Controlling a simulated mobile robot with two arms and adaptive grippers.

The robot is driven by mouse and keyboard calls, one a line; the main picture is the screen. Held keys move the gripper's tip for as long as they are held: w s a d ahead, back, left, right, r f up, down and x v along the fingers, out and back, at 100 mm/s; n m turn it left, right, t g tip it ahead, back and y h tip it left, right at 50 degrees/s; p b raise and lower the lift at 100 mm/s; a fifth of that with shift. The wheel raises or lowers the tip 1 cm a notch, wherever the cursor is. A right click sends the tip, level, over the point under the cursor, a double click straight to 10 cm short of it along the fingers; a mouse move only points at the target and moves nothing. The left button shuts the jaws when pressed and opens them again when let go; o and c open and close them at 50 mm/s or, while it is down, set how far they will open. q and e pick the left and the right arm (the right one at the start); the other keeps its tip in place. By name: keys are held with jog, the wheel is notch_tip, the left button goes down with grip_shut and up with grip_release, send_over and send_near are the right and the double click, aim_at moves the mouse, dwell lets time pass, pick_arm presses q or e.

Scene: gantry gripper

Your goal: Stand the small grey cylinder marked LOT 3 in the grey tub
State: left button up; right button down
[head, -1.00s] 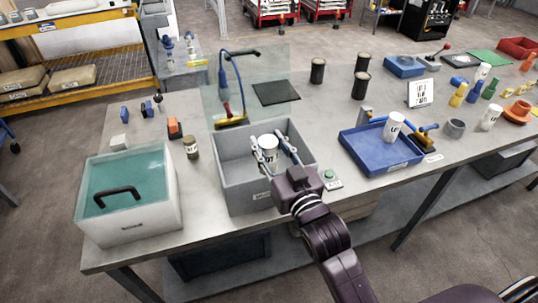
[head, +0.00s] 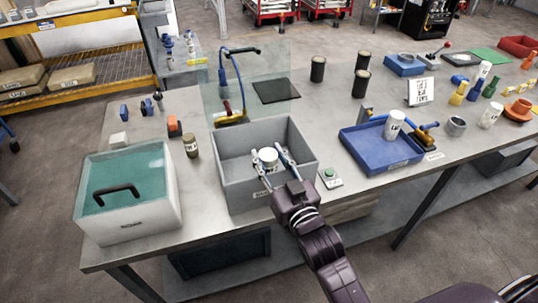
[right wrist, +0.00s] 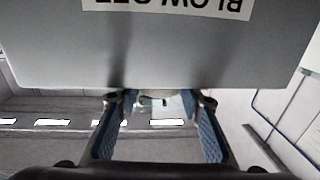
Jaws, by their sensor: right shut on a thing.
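The grey tub (head: 235,197) stands open near the front edge of the bench. My right gripper (head: 269,161) reaches over its front wall, fingers pointing down inside. It is shut on a pale cylinder (head: 268,154) with dark lettering, too small to read now. The cylinder is upright or nearly so, low between the tub walls; whether its base touches the floor is hidden. In the right wrist view, the tub's labelled wall (right wrist: 170,50) fills the top, and only a sliver of the held cylinder (right wrist: 155,95) shows between the fingers. My left gripper is not in view.
A green button (head: 329,175) sits close right. A blue tray (head: 375,152) holds another white cylinder (head: 394,124). A clear screen (head: 270,75) stands behind.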

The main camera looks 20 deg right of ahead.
jog(key=shift+r, duration=0.1)
jog(key=c, duration=1.3)
grip_release()
jog(key=shift+r, duration=0.15)
jog(key=shift+r+p, duration=0.4)
jog(key=shift+r, duration=0.05)
jog(key=shift+s+d+f+b, duration=0.1)
jog(key=shift+s+d+b, duration=0.3)
jog(key=shift+s, duration=1.6)
jog(key=shift+s+d+b, duration=0.1)
jog(key=shift+s+b, duration=0.65)
jog(key=shift+s, duration=1.25)
jog(key=shift+s+d+f+b, duration=0.15)
jog(key=shift+s+b, duration=0.4)
jog(key=shift+s, duration=1.45)
jog(key=shift+r, duration=0.1)
